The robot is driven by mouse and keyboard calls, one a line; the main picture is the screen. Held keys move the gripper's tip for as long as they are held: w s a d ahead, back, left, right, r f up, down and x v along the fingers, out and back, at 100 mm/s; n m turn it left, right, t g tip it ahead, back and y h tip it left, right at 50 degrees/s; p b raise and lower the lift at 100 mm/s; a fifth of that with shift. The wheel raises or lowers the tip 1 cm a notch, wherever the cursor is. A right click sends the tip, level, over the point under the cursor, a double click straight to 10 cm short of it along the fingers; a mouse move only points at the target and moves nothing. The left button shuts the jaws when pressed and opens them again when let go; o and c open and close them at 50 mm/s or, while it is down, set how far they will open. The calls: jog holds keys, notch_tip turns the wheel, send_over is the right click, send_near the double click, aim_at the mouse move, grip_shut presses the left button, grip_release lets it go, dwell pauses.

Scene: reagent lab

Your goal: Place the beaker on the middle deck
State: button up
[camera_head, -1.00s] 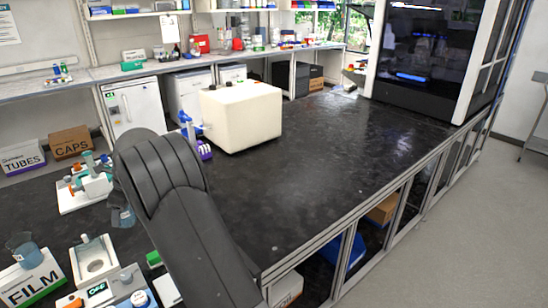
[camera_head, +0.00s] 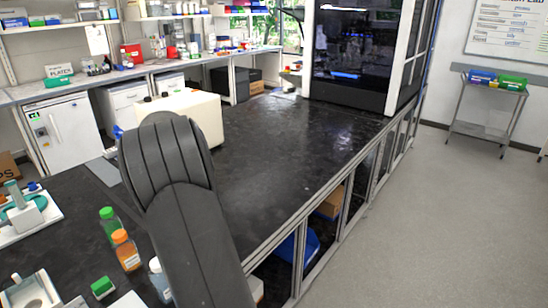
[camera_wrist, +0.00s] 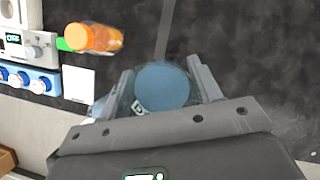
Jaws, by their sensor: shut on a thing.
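In the wrist view, my gripper (camera_wrist: 162,78) is shut on the beaker (camera_wrist: 163,88), with a finger on either side. The beaker is clear and holds blue liquid; I look down at it, and my gripper body hides its near part. Dark bench top shows beyond it. In the head view, my grey arm hides the gripper, and I cannot make out the held beaker. A grey cart (camera_head: 478,131) with stacked decks stands at the far right by the wall. Which deck is the middle one is unclear from here.
Blue (camera_head: 482,77) and green (camera_head: 513,83) bins sit on the cart's top. Open floor (camera_head: 400,220) lies between bench and cart. An orange bottle (camera_head: 126,252) and a green bottle (camera_head: 109,225) stand on the bench left of my arm. A white box (camera_head: 180,110) stands beyond.

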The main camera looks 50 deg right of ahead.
jog(key=s+d+m+h, duration=0.2)
jog(key=s+d+m, duration=0.3)
jog(key=s+d, duration=1.35)
jog(key=shift+t, duration=0.3)
jog(key=w+a+f, duration=0.1)
jog(key=w+f, duration=0.2)
jog(key=f, duration=0.1)
jog(key=w+a+f, duration=0.2)
jog(key=w+f, duration=0.2)
jog(key=w+a+f, duration=0.1)
jog(key=w+f, duration=0.3)
jog(key=shift+a, duration=0.35)
jog(key=shift+f, duration=2.05)
jog(key=shift+f, duration=0.2)
jog(key=o, duration=1.1)
